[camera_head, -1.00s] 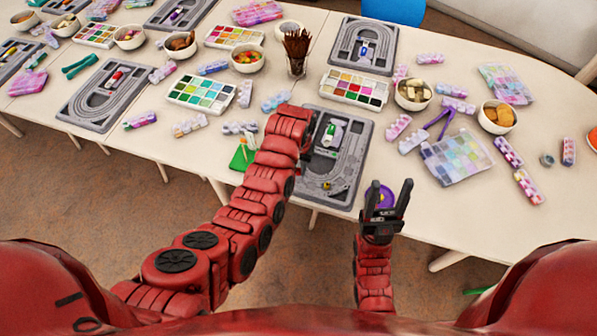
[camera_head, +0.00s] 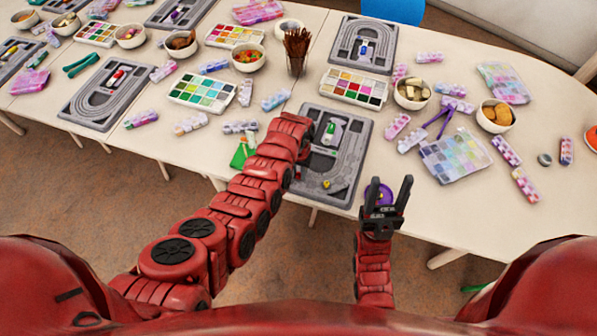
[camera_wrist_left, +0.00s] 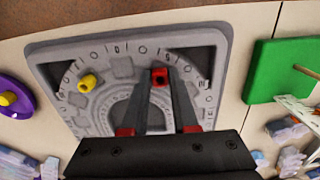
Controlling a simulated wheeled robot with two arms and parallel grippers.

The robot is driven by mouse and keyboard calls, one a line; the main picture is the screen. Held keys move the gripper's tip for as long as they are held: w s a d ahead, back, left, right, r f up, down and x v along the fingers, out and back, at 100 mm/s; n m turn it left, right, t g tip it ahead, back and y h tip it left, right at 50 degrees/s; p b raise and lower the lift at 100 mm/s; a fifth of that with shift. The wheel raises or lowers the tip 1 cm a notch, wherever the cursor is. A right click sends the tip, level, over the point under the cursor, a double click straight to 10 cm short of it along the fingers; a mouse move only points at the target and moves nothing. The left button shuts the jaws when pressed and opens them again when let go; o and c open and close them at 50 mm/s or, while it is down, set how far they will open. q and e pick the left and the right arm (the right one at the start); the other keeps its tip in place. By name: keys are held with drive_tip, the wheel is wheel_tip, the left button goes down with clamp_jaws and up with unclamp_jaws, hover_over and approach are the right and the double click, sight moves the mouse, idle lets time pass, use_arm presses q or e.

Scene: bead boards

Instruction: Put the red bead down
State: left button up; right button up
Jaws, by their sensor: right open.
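A grey bead board (camera_head: 366,133) lies at the table's front edge; it fills the left wrist view (camera_wrist_left: 45,50). My left gripper (camera_wrist_left: 163,84) reaches down over the board's near left part, its fingers shut on a small red bead (camera_wrist_left: 160,76). Whether the bead touches the board is unclear. In the head view my left forearm mostly hides this gripper. A yellow bead (camera_head: 327,184) is at the board's near edge; it also shows in the left wrist view (camera_wrist_left: 89,82). My right gripper (camera_head: 391,184) is open and empty, right of the board's near corner.
A purple disc (camera_head: 372,195) with a yellow piece is partly behind my right gripper. A green square (camera_head: 240,155) lies left of the board. Paint trays (camera_head: 353,88), bowls (camera_head: 412,92) and bead boxes surround the board. The table's right front is clear.

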use_arm(q)
drive_tip(key=o, duration=0.3)
drive_tip(key=shift+r, duration=0.1)
